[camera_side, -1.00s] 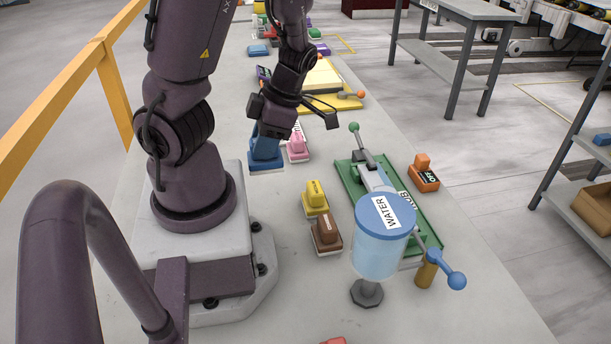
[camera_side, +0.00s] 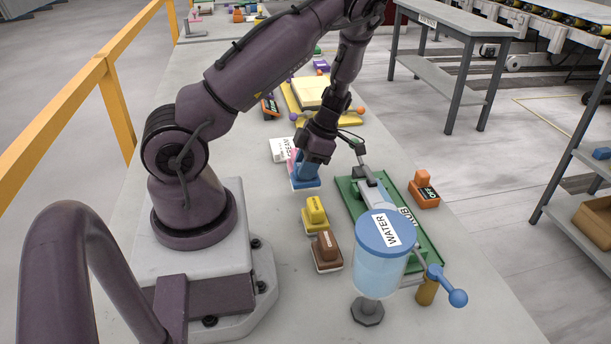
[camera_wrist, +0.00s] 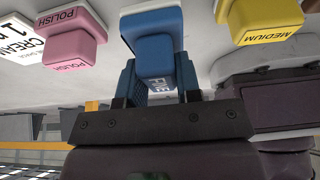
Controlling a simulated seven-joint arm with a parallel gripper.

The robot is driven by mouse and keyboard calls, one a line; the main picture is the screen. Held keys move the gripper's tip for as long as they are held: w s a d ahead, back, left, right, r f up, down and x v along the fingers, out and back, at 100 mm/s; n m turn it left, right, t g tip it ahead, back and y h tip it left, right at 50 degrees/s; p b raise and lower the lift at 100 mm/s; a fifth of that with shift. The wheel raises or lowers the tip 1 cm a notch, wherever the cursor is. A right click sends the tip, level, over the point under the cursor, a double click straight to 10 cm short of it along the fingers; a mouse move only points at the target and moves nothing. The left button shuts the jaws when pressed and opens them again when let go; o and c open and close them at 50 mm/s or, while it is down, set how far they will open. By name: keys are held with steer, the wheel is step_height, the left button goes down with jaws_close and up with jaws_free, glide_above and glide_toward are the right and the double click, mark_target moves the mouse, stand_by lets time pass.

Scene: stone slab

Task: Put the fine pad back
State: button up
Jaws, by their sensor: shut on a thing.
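My gripper (camera_side: 310,162) points down and is shut on the blue fine pad (camera_side: 304,182). In the wrist view the fingers (camera_wrist: 155,88) grip its blue handle, lettered FINE, and the fine pad (camera_wrist: 147,20) has a white underside. It is low over the slab, between the pink polish pad and the yellow medium pad; I cannot tell whether it touches the slab. The pink pad (camera_wrist: 75,45) stands just behind it in the side view, mostly hidden. The yellow medium pad (camera_side: 315,213) and the brown pad (camera_side: 327,250) stand nearer the camera.
A green tray (camera_side: 436,252) marked RUB, with a lever, lies right of the pads. The water tank (camera_side: 380,270) stands in front. An orange OFF switch (camera_side: 424,192) is beyond the tray. A white cream label (camera_side: 279,150) and a yellow tray (camera_side: 345,122) lie farther back.

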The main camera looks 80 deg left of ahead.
steer(key=shift+f, duration=1.55)
steer(key=shift+f, duration=0.1)
steer(key=o, duration=1)
steer(key=shift+o, duration=0.2)
